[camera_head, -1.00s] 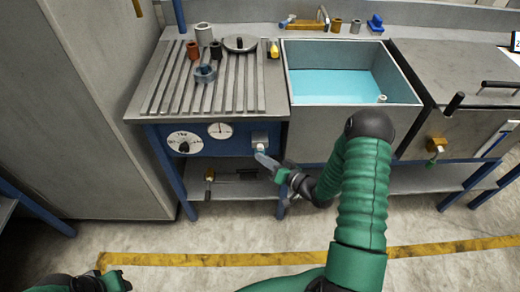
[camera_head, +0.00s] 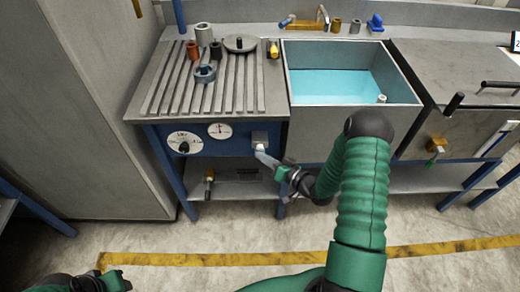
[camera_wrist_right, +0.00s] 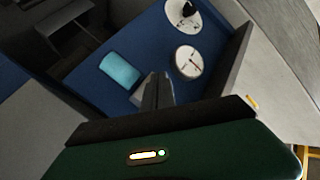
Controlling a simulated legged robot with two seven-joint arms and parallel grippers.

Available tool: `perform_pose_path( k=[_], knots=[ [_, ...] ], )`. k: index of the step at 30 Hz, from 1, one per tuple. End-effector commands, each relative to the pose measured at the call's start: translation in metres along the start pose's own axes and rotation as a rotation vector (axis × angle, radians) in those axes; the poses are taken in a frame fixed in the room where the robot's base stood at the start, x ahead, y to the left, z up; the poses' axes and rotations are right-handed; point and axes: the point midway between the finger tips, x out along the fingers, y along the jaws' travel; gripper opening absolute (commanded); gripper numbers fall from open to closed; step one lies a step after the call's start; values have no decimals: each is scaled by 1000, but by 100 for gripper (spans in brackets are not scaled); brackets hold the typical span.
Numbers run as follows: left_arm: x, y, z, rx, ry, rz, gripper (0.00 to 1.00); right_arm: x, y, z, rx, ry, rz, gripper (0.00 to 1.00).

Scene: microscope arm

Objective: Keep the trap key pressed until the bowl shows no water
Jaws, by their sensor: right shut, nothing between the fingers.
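The bowl (camera_head: 335,101) is a grey basin at the top middle of the head view, with turquoise water (camera_head: 330,84) across it. A small grey block (camera_head: 260,137) sits on the blue panel left of the basin. In the right wrist view, a pale blue rectangular pad (camera_wrist_right: 120,70), apparently the trap key, lies on the panel. My right gripper (camera_head: 264,155) is shut and empty, its tips just below the grey block. In the wrist view its fingers (camera_wrist_right: 155,90) are right of the pad; contact is unclear. My left gripper (camera_head: 116,281) is partly visible at bottom left.
The panel carries a dial with a black knob (camera_head: 183,143) and a gauge (camera_head: 220,130). A slatted top (camera_head: 165,95) above holds small parts. A brass tap (camera_head: 437,145) is on the right-hand unit. A tall cabinet (camera_head: 95,110) stands at left.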

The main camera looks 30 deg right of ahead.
Motion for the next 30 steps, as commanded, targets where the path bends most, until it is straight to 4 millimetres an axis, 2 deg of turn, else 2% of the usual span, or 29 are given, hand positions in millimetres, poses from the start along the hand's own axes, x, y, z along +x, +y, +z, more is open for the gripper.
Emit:
perform_pose_path(
  k=[30],
  knots=[
    [1, 0, 0, 0, 0, 0, 36, 7, 5, -5, 0, 0, 0, 0]
  ],
)
